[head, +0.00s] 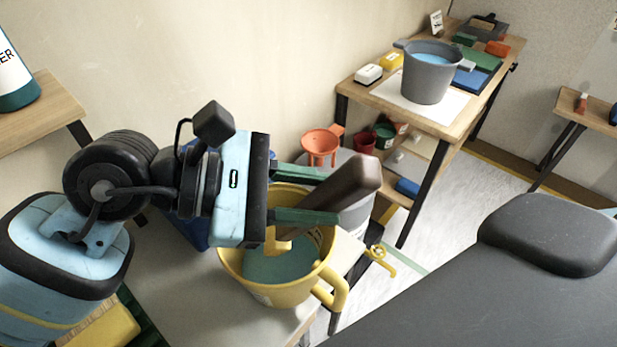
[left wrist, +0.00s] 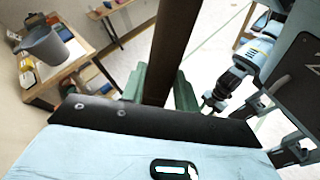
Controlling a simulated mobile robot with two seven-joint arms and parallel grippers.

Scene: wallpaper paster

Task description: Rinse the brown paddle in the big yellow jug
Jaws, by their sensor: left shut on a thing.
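The brown paddle (head: 345,188) is held between the green fingers of my left gripper (head: 325,196), which is shut on it. In the head view its thick end points up and to the right. In the left wrist view the paddle (left wrist: 173,50) runs up between the fingers. The big yellow jug (head: 255,292) stands below and just behind the gripper, with blue-green liquid inside and its handle at the right. The gripper hides part of the jug's rim; I cannot tell whether the paddle's lower end touches the liquid. Part of my right arm (left wrist: 240,75) shows in the left wrist view; its jaws are unclear.
The jug stands on a grey-topped table (head: 190,290) near its right edge. A blue container (head: 190,228) is behind my gripper. A wooden table (head: 480,108) farther back bears a grey bucket (head: 430,80) of blue liquid. An orange funnel-like item (head: 321,145) is beyond the jug.

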